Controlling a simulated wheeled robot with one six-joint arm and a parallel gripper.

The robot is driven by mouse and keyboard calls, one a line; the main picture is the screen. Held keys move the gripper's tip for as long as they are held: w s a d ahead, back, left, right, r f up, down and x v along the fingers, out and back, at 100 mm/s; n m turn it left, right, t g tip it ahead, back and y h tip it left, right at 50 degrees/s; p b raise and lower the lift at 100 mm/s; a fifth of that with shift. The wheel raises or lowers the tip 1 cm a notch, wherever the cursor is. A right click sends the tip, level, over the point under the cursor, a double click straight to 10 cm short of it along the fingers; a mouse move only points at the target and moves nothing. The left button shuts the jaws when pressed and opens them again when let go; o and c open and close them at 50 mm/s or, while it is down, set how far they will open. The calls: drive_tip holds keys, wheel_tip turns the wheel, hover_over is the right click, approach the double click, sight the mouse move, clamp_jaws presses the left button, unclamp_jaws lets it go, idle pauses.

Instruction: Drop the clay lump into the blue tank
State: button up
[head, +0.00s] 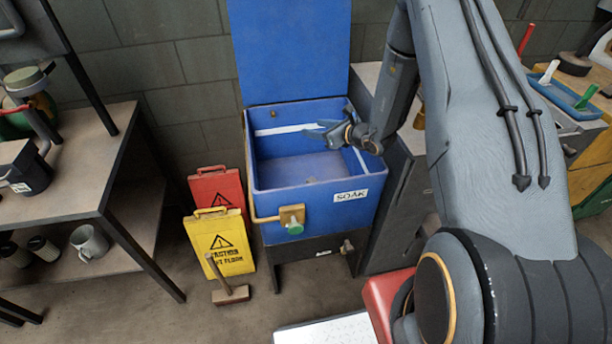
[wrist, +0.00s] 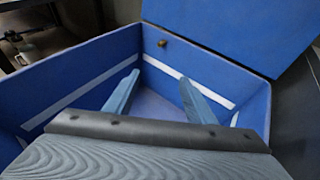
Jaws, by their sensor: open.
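The blue tank (head: 275,206), labelled SOAK, stands in the middle of the head view with its lid raised against the wall. Its inner walls, with a white stripe, fill much of the wrist view (wrist: 75,72). My gripper (head: 314,129) is over the tank's opening, reaching in from the right. In the wrist view my gripper (wrist: 159,77) has its two fingers spread apart with nothing between them. I cannot make out the clay lump in either view. A faint small mark shows on the tank floor, too unclear to name. Part of the floor is hidden by the gripper in the wrist view.
Yellow (head: 220,243) and red (head: 216,187) caution signs stand left of the tank, with a wooden-headed brush (head: 229,292) on the floor. A workbench (head: 75,170) is at left. A grey cabinet (head: 402,205) stands close on the tank's right.

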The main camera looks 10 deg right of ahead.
drive_tip(key=b+v, duration=0.1)
drive_tip(key=v, duration=0.5)
drive_tip(key=shift+s+b, duration=0.3)
drive_tip(key=shift+b, duration=0.05)
drive_tip(key=shift+d+r, duration=0.1)
drive_tip(key=s+a+r+n+g+y, duration=0.1)
drive_tip(key=s+a+r+n+g, duration=0.2)
drive_tip(key=s+a+n+g, duration=0.35)
drive_tip(key=s+a+r+n+g+y, duration=0.1)
drive_tip(key=s+a+r+n+g, duration=0.25)
drive_tip(key=s+a+n, duration=0.5)
drive_tip(key=s+d+r+n+h, duration=0.3)
drive_tip(key=s+d+n+h, duration=0.1)
drive_tip(key=s+n, duration=0.3)
drive_tip(key=s+d+r+n+h, duration=0.4)
drive_tip(key=s+d+n+h, duration=0.1)
drive_tip(key=s+d+n, duration=0.1)
drive_tip(key=shift+s+d+n, duration=0.4)
drive_tip(key=shift+s+n, duration=0.1)
drive_tip(key=shift+n, duration=0.3)
